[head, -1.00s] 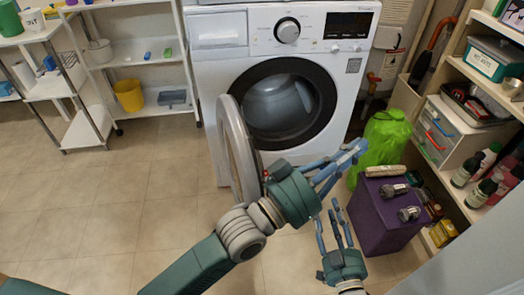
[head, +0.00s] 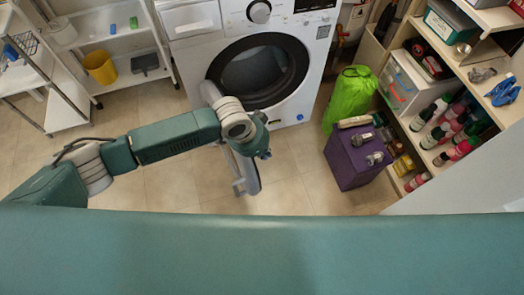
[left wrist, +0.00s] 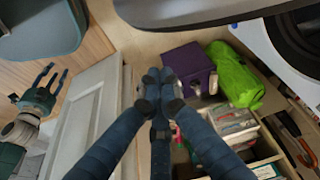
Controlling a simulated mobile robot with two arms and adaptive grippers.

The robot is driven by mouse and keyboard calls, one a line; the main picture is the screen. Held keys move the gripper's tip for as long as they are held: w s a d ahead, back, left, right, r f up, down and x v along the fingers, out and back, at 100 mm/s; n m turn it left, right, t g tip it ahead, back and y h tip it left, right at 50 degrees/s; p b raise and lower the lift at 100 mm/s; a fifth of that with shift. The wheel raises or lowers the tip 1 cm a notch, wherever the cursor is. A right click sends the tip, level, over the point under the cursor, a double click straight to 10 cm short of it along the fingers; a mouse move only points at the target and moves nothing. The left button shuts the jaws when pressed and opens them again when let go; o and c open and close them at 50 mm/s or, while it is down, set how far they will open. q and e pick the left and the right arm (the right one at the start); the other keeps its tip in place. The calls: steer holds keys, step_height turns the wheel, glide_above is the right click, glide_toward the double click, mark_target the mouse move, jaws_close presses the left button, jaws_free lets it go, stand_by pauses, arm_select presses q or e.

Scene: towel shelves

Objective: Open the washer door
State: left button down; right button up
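My right gripper (left wrist: 46,83) shows at the left of that view, fingers spread and empty.
A purple box (head: 353,160) and a green bag (head: 350,97) stand right of the washer. Wooden shelves (head: 459,62) with bottles are at the right. A white rack with a yellow bucket (head: 99,68) is at the left. The floor before the washer is otherwise clear.

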arm_select(q)
steer(key=x, duration=0.9)
steer(key=shift+s+a+r+p, duration=0.15)
steer(key=shift+s+a+p, duration=0.2)
steer(key=shift+a, duration=0.25)
steer(key=shift+s+a+r+p, duration=0.1)
steer(key=shift+s+a+p, duration=0.2)
steer(key=shift+a, duration=0.35)
steer(key=shift+s+a+r+p, duration=0.15)
steer(key=shift+s+a+p, duration=0.15)
steer(key=shift+a, duration=0.3)
steer(key=shift+s, duration=0.1)
